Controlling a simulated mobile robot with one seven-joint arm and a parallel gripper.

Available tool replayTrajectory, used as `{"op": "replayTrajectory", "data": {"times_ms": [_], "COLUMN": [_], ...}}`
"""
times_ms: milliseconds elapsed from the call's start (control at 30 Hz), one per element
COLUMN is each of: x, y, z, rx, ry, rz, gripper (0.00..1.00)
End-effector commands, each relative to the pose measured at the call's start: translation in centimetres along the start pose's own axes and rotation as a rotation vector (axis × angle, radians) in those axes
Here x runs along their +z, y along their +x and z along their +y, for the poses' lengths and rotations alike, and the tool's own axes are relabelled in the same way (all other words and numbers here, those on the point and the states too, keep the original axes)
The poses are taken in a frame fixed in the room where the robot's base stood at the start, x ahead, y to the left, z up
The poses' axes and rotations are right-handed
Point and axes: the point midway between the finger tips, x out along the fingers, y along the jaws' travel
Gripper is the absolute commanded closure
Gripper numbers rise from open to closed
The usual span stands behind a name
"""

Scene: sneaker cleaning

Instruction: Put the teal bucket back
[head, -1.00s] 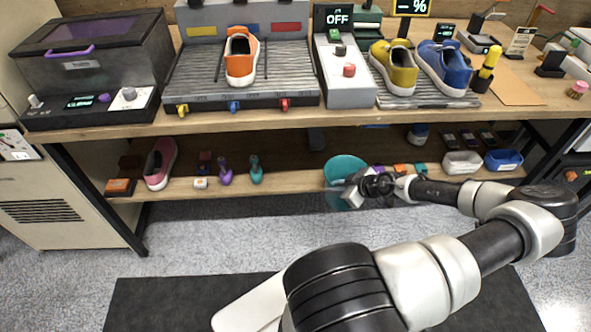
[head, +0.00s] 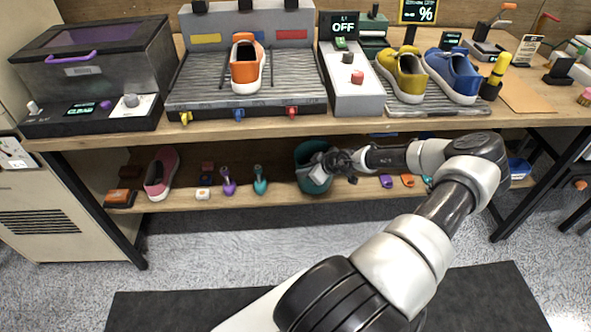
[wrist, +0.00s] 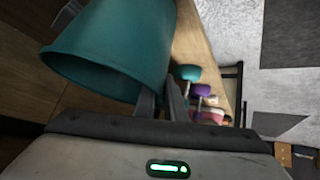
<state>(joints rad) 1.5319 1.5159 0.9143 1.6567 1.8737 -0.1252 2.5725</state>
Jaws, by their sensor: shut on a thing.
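The teal bucket (head: 314,181) is at the lower shelf (head: 285,191), under the tabletop, and looks roughly upright in the head view. My gripper (head: 331,163) reaches in from the right and is shut on the bucket's side. In the wrist view the bucket (wrist: 125,45) fills the upper left, with its open rim toward the camera, and the fingers (wrist: 162,100) meet its wall. I cannot tell whether the bucket's base touches the shelf.
The tabletop (head: 370,122) overhangs the shelf.

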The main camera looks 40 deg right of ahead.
Motion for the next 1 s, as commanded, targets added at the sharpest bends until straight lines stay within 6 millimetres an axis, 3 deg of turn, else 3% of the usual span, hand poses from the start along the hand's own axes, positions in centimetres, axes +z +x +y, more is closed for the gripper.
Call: {"op": "replayTrajectory", "data": {"times_ms": [167,367,467,833,867,900,1000], "x": [-0.8,-3.0,-1.9,-1.8,-1.8,-1.8,-1.8], "y": [0.8,3.3,4.3,4.3,4.3,4.3,4.3], "z": [0.2,0.7,0.5,0.4,0.4,0.4,0.4], "rx": [0.001,0.0,0.001,0.001,0.001,0.001,0.001], "ry": [-0.002,-0.004,0.002,0.001,0.001,0.001,0.001], "rz": [0.001,0.003,0.0,0.0,0.0,0.0,0.0], "gripper": [1.0,1.0,1.0,1.0,0.87,0.8,0.71]}}
